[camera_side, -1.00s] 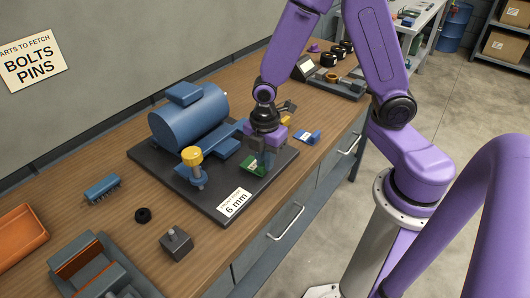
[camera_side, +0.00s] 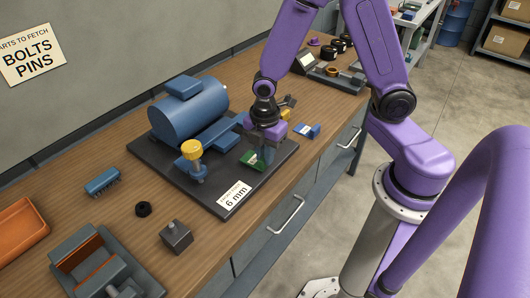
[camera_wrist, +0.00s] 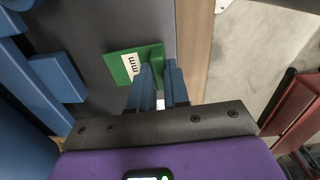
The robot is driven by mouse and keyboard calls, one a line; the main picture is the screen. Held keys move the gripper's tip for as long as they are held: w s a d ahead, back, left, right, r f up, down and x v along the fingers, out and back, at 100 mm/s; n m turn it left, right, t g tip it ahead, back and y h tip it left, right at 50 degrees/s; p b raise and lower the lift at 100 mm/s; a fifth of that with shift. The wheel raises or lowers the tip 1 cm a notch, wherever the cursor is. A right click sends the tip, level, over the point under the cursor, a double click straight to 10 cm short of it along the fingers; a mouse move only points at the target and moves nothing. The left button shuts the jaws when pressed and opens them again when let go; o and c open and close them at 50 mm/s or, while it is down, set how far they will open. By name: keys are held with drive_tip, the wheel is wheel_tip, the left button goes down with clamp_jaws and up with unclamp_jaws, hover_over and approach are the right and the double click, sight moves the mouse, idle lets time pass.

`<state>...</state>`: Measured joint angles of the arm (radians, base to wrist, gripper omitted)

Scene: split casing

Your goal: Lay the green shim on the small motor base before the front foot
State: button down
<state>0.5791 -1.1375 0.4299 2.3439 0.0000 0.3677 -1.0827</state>
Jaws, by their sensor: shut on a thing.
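The green shim (camera_wrist: 122,66), a flat plate with a white "mm" label and an upright tab, is held at its tab between my gripper's fingers (camera_wrist: 163,85). My gripper (camera_side: 266,155) also shows in the side view, pointing down, with the shim (camera_side: 251,160) at its fingertips. The shim is over the dark motor base (camera_side: 222,208), near its front right edge; I cannot tell whether it touches. The blue motor (camera_side: 190,112) stands on the base. A blue foot with a yellow-topped bolt (camera_side: 192,150) is left of the shim. My gripper partly hides the other foot.
A white "6 mm" card (camera_side: 233,195) lies on the base in front of the shim. A blue labelled shim (camera_side: 307,130) lies to the right on the bench. A grey block (camera_side: 176,238), a black ring (camera_side: 143,209) and a blue connector (camera_side: 102,182) lie at left.

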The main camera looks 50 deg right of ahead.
drive_tip(key=shift+f, duration=0.4)
idle(0.4)
drive_tip(key=c, duration=1)
unclamp_jaws()
drive_tip(key=shift+r, duration=4.05)
drive_tip(key=s+r+m, duration=0.2)
drive_tip(key=s, duration=0.3)
drive_tip(key=s+d+r+m, duration=0.1)
drive_tip(key=s+r+m, duration=0.1)
drive_tip(key=s, duration=0.4)
drive_tip(key=s+r+m, duration=0.2)
drive_tip(key=s, duration=0.4)
drive_tip(key=shift+s+d+r, duration=0.25)
